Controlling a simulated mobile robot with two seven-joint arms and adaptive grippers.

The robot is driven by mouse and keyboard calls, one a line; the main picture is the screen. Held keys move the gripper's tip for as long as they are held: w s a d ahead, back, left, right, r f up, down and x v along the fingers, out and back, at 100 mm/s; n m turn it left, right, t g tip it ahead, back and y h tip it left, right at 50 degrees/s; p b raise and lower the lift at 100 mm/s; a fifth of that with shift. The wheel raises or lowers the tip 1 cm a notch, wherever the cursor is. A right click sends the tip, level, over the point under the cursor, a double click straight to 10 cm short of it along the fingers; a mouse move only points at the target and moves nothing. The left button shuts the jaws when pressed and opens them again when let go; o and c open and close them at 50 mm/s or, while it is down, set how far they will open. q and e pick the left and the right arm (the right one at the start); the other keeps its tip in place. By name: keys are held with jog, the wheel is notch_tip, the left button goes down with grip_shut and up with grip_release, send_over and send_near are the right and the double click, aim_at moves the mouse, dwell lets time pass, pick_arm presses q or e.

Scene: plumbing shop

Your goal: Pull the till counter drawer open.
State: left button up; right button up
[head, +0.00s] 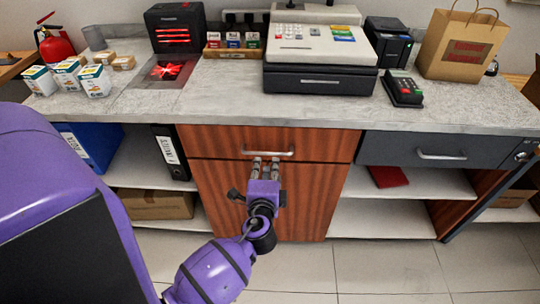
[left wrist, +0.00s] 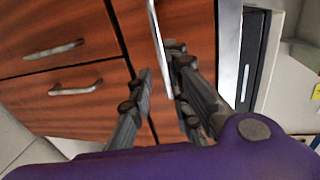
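The wooden drawer (head: 220,141) sits under the counter top, below the till (head: 320,50), with its front flush with the cabinet. Its silver bar handle (head: 282,153) is also in the left wrist view (left wrist: 155,25), running between my fingers. My left gripper (head: 265,162) is at the handle, pointing at the drawer front. In the left wrist view its fingers (left wrist: 160,62) are apart, one on each side of the bar, with a gap visible on the left side. Contact on the right side cannot be told. My right gripper is not in view.
A grey drawer (head: 440,150) with a handle and lock is at the right. Open shelves hold blue and black binders (head: 171,152), a cardboard box (head: 155,204) and a red item (head: 388,177). A card terminal (head: 403,88) and paper bag (head: 460,45) stand on the counter. Floor in front is clear.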

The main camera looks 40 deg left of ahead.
aim_at(268, 154)
pick_arm(q)
jog(key=x, duration=0.7)
jog(key=shift+w+r, duration=0.1)
jog(key=shift+w, duration=0.25)
grip_shut()
